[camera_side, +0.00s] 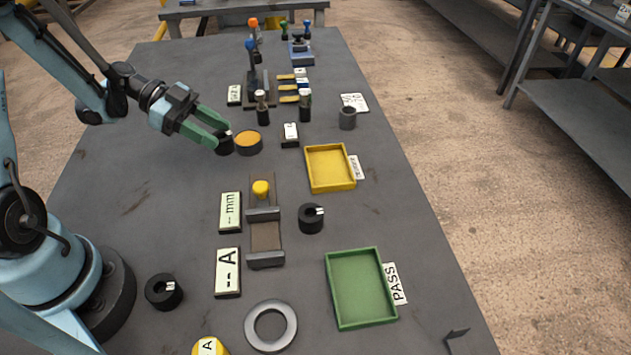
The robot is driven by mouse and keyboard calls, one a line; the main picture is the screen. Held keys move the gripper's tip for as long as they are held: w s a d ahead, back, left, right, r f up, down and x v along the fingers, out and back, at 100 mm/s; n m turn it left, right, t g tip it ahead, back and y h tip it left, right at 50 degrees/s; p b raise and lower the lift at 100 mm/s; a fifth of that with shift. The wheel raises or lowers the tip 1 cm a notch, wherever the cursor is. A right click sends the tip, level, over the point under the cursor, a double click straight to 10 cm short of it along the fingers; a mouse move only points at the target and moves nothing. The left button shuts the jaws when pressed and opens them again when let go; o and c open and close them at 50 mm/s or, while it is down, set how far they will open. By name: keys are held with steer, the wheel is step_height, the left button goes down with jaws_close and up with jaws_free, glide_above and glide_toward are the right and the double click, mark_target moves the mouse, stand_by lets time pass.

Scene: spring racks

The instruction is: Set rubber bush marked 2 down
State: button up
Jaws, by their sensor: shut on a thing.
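My gripper (217,141) is shut on a small black rubber bush (224,146), low over the far half of the table. The fingers hide part of the bush, and its mark is too small to read. I cannot tell whether it touches the table. It is close to the left side of a round dark pot with an orange top (248,143). Two more black bushes with white marks stand on the table: one (311,219) right of the grey vise-like fixture (265,236), one (164,292) at the near left. Their marks are unreadable.
A yellow tray (329,189) and a green PASS tray (335,318) lie empty on the right. A grey ring (250,331) is at the front. Display blocks (228,273) stand left of the fixture. Upright bottles (305,106) and levers stand farther back. The table's left middle is clear.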

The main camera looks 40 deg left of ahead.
mark_target(219, 162)
steer(key=shift+f, duration=1.9)
steer(key=shift+f, duration=0.1)
steer(key=o, duration=0.9)
